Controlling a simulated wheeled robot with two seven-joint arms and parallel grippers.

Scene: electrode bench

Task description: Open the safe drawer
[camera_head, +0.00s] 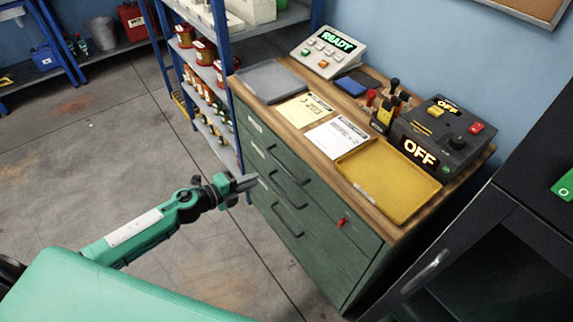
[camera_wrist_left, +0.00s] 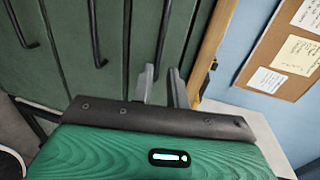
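A dark green drawer cabinet (camera_head: 325,245) with black bar handles stands under a wooden worktop; all its drawer fronts look shut. A red key or knob (camera_head: 342,222) sits on the front at the right. No label I can read marks the safe drawer. My left gripper (camera_head: 246,184) is at the cabinet's left front. In the left wrist view its two grey fingers (camera_wrist_left: 163,88) are apart. The handle nearest the worktop (camera_wrist_left: 163,42) reaches down toward the gap between them; contact cannot be told. My right gripper is out of view.
The worktop bears a yellow tray (camera_head: 390,185), papers, a grey tray (camera_head: 270,82), a READY panel (camera_head: 329,50) and a black OFF box (camera_head: 440,135). A blue shelf rack (camera_head: 215,20) stands left of the cabinet, a black cabinet (camera_head: 480,250) at right. The floor (camera_head: 90,130) at left is largely clear.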

